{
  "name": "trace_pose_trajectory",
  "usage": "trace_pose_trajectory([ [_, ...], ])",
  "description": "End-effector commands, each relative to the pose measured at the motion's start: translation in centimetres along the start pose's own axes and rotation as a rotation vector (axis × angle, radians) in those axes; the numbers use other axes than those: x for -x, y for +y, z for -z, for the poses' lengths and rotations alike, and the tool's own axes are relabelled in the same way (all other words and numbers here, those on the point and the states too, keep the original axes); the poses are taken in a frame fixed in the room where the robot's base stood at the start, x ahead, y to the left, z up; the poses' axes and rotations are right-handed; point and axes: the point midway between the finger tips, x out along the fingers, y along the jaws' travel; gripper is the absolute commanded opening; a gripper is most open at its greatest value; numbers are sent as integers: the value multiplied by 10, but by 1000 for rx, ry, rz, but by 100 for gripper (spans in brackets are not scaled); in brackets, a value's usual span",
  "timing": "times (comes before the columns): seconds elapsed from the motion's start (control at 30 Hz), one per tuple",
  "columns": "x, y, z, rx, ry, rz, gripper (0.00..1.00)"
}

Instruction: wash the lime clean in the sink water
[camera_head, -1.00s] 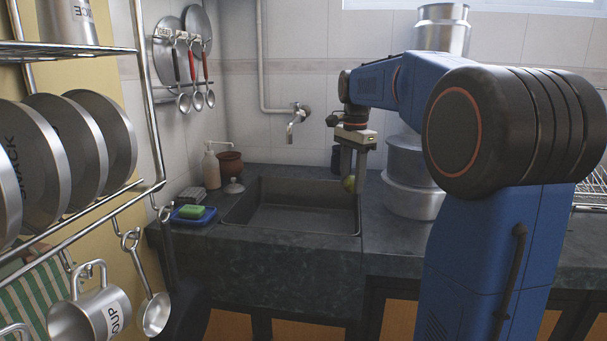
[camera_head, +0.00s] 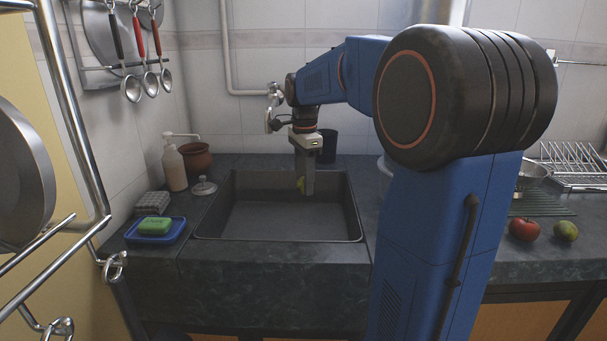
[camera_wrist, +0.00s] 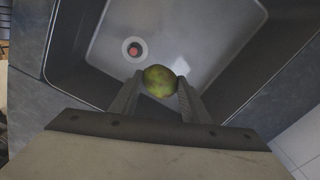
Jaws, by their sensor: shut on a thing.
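The lime (camera_wrist: 160,81) is green with brownish patches. My gripper (camera_wrist: 158,88) is shut on it, one finger on each side. In the head view the lime (camera_head: 300,185) shows small and partly hidden at the fingertips of my gripper (camera_head: 305,185), which points down over the back part of the sink (camera_head: 205,218). In the wrist view the sink basin (camera_wrist: 215,35) lies below the lime, with a round drain (camera_wrist: 135,49) with a red centre. I cannot tell whether water stands in the basin. The tap (camera_head: 270,122) is on the wall behind, partly hidden by my arm.
Left of the sink are a soap bottle (camera_head: 174,164), a brown pot (camera_head: 196,160), and a green sponge (camera_head: 154,226) on a blue tray (camera_head: 172,236). A dark cup (camera_head: 328,146) stands behind. A tomato (camera_head: 524,229) and a greenish fruit (camera_head: 565,231) lie right. A rack stands at left.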

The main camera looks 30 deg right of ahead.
Motion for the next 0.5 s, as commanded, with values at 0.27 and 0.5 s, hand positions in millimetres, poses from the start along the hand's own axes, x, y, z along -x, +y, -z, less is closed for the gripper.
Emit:
trace_pose_trajectory([
  [0.27, -23, 0, 0, 0, 0, 0, 20],
  [0.5, -42, 0, 0, 1, 0, -1, 20],
])
